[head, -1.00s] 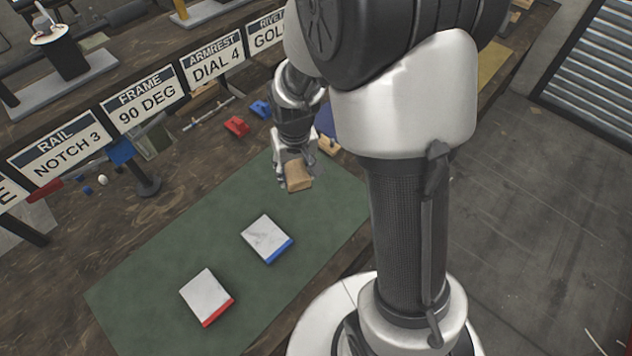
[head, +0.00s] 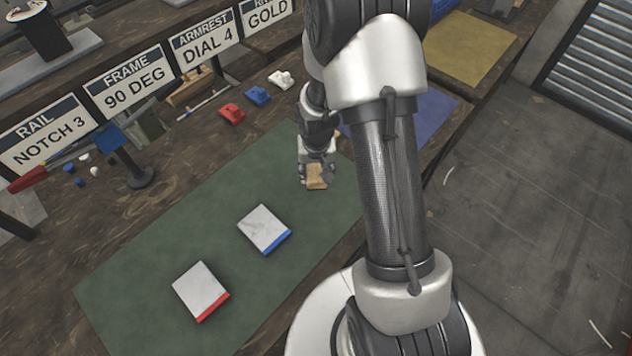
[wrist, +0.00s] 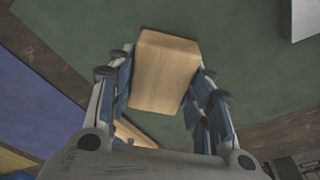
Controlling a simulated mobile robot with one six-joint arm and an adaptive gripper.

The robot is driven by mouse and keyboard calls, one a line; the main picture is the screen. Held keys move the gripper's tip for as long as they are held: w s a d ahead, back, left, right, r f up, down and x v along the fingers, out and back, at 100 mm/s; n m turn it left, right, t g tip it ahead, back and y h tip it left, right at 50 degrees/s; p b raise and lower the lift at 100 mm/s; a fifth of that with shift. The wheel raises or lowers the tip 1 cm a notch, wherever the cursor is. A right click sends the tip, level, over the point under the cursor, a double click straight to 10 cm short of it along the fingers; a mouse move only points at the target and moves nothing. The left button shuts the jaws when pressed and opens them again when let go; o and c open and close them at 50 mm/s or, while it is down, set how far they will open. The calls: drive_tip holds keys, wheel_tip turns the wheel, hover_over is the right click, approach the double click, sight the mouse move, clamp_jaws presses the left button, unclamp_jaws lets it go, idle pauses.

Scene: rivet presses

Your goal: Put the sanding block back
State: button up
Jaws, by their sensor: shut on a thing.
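My gripper (head: 317,170) is shut on a tan wooden block, the sanding block (head: 317,181), above the far right part of the green mat (head: 150,270). In the wrist view the sanding block (wrist: 166,75) sits between the two blue-padded fingers of my gripper (wrist: 163,88). Green mat surface shows behind it. Another pale wooden piece (wrist: 128,130) shows partly below the block in the wrist view, mostly hidden by the gripper. I cannot tell if the block touches the mat.
A white pad with a blue edge (head: 263,229) and one with a red edge (head: 200,290) lie on the green mat. A blue mat (head: 428,118) and yellow mat (head: 470,48) lie right, partly behind my arm. Red (head: 231,113), blue (head: 257,95) and white (head: 281,79) parts stand behind.

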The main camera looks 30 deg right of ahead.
sight(316, 180)
drive_tip(key=shift+f+b, duration=0.7)
drive_tip(key=shift+f, duration=1.45)
drive_tip(key=shift+f, duration=0.25)
drive_tip(key=o, duration=1)
drive_tip(key=shift+r, duration=0.1)
